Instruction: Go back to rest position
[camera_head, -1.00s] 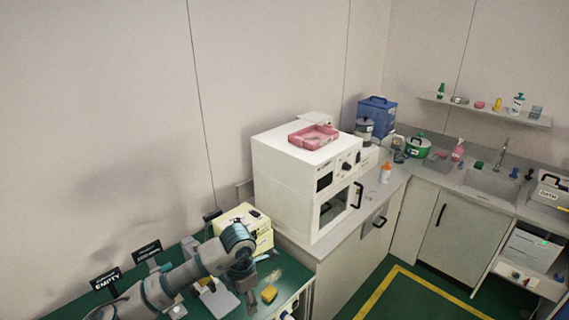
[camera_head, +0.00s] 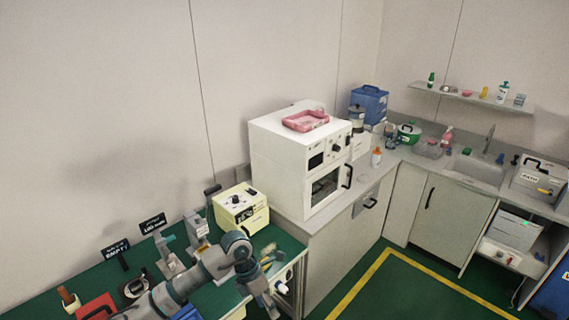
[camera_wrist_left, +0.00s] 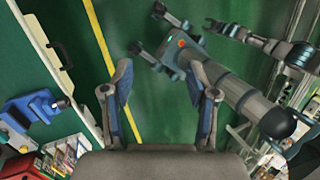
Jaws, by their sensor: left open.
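My left gripper (camera_head: 262,293) hangs at the front edge of the green bench in the head view, at the end of my grey arm. Its tips are small and partly hard to make out there. In the left wrist view the two blue-padded fingers of the left gripper (camera_wrist_left: 165,82) stand wide apart with nothing between them. Beyond them are green floor and a yellow line. A grey arm (camera_wrist_left: 240,95) with two spread prongs also shows in that view; I cannot tell surely whether it is my right arm.
The green bench (camera_head: 95,278) carries a cream machine (camera_head: 240,208), black signs, a red case (camera_head: 97,307) and small tools. A white oven (camera_head: 285,155) with a pink tray (camera_head: 305,121) stands to the right. Open green floor (camera_head: 415,285) lies at the lower right.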

